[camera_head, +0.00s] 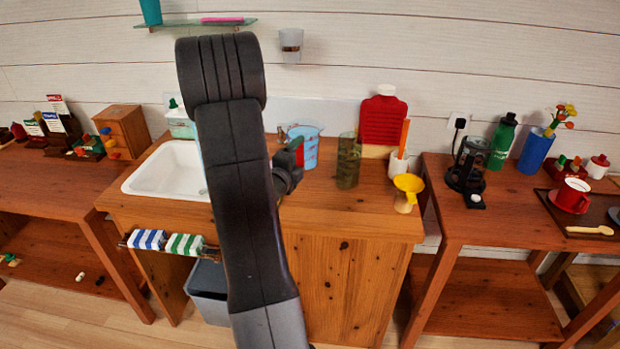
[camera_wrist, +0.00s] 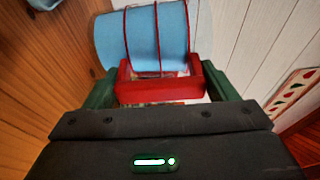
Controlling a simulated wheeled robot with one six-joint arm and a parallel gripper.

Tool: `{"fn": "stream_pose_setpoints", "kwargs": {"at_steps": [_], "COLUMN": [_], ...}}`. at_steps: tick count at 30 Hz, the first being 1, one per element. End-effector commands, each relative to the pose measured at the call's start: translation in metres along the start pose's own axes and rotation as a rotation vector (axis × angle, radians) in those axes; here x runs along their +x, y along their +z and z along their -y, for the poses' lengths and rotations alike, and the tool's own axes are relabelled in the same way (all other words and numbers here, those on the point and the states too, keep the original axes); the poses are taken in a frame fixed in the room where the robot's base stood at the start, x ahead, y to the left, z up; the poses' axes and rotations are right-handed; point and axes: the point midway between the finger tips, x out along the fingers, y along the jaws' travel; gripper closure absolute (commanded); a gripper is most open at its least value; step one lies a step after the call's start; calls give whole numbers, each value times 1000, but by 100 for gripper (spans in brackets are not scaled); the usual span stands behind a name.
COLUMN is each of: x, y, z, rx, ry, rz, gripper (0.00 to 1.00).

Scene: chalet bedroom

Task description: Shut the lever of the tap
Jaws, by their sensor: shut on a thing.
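No tap or lever can be made out; my arm covers the right part of the white sink (camera_head: 165,172) in the head view. My gripper (camera_head: 294,150) is over the counter to the right of the sink. In the wrist view my gripper (camera_wrist: 160,82) has its green fingers on either side of a red handle and is shut on it. The handle appears to belong to the light blue jug (camera_head: 308,147), which shows in the wrist view as a blue curved wall (camera_wrist: 140,38) with thin red lines. I cannot tell whether the jug touches the counter.
Striped towels (camera_head: 165,241) hang in front. A grey bin (camera_head: 208,290) stands below.

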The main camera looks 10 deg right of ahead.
Motion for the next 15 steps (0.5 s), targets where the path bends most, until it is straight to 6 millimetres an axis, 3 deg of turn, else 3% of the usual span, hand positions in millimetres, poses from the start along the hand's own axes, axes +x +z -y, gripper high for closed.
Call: {"fn": "stream_pose_setpoints", "kwargs": {"at_steps": [4, 15], "x": [0, 0], "y": [0, 1], "z": [-18, -44], "rx": [-1, -1], "ry": [-3, -3], "rz": [0, 1], "gripper": [54, 54]}}
